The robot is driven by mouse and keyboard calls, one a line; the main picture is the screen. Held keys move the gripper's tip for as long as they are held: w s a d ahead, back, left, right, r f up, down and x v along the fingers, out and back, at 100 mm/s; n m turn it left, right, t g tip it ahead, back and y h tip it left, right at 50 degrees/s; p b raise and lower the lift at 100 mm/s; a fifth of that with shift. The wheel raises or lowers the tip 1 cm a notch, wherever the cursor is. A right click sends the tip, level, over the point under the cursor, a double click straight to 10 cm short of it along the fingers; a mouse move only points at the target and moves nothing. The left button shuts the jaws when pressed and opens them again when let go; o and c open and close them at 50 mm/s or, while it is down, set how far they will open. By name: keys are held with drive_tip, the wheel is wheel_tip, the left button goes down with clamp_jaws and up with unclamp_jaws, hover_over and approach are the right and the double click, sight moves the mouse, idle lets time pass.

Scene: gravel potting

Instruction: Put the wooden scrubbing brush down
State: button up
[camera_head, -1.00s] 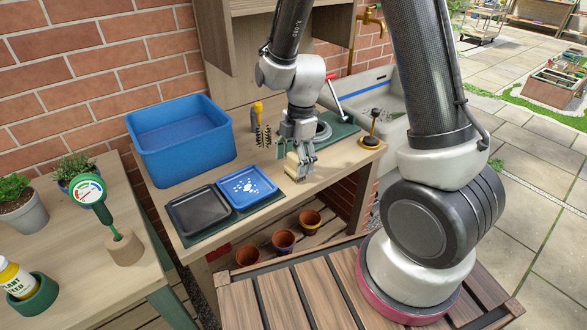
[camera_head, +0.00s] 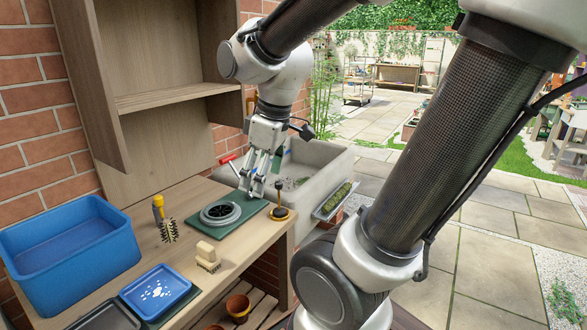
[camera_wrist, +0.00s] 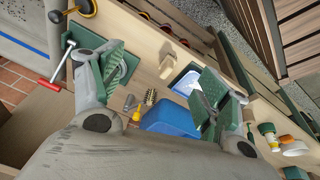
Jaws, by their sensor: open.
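The wooden scrubbing brush (camera_head: 207,254) is a pale block with bristles. It sits on the bench top, between the blue tray and the green mat, with nothing holding it. It also shows in the wrist view (camera_wrist: 168,64), beyond my spread fingers. My gripper (camera_head: 254,190) is open and empty. In the head view it appears to the right of the brush and higher, over the right part of the green mat. In the wrist view my gripper (camera_wrist: 163,74) has its two green-padded fingers wide apart.
The green mat (camera_head: 256,219) carries a round grey sieve (camera_head: 221,212). A yellow-handled bristle brush (camera_head: 165,220), a blue tub (camera_head: 70,250) and a blue tray (camera_head: 140,287) with white bits stand to the left. A black-knobbed tool (camera_head: 279,204) stands near the bench's right edge.

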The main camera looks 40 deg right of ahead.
drive_tip(key=s+d+r+m+t, duration=0.1)
drive_tip(key=s+d+r+m, duration=0.2)
drive_tip(key=s+m, duration=0.3)
drive_tip(key=shift+s+d+m+h, duration=0.2)
drive_tip(key=shift+s+m+h, duration=0.15)
drive_tip(key=shift+s, duration=0.2)
drive_tip(key=shift+o, duration=0.5)
